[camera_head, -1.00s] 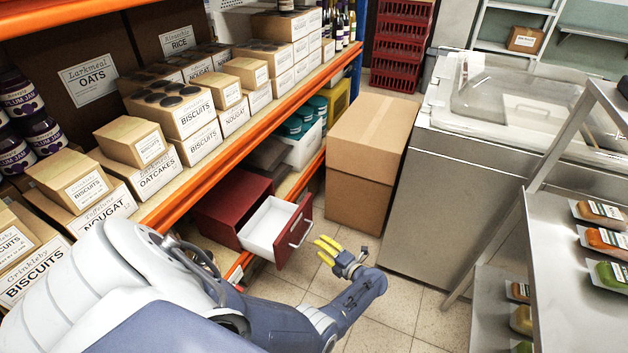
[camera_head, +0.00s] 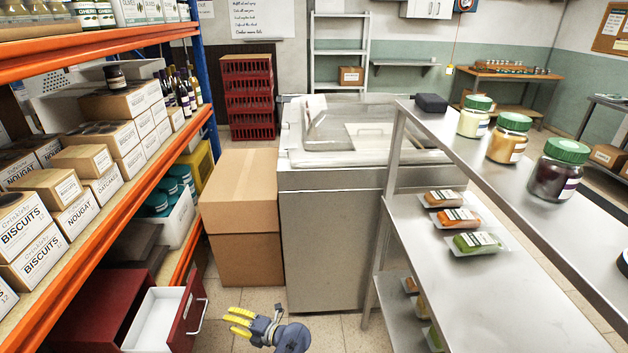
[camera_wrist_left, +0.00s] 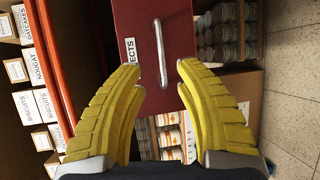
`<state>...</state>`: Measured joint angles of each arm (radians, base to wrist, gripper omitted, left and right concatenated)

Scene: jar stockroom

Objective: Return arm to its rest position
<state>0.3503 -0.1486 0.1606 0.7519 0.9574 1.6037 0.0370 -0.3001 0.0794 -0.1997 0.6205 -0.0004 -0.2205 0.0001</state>
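My left gripper (camera_head: 238,322) shows low in the head view, with yellow fingers, just right of the red drawer (camera_head: 184,322). The drawer is pulled partly out of its dark red cabinet (camera_head: 98,318), and its white inside shows. In the left wrist view my left gripper (camera_wrist_left: 159,70) is open, with a clear gap between its fingertips. The drawer's metal handle (camera_wrist_left: 161,50) appears beyond that gap, and the fingers look apart from it. Nothing is held. My right gripper is in neither view now.
An orange shelf rack (camera_head: 95,240) with boxes stands at left. A tall cardboard box (camera_head: 240,215) and a steel chest (camera_head: 330,235) stand ahead. A metal shelf unit (camera_head: 500,290) with jars and packs is at right. Some tiled floor (camera_head: 350,335) is clear.

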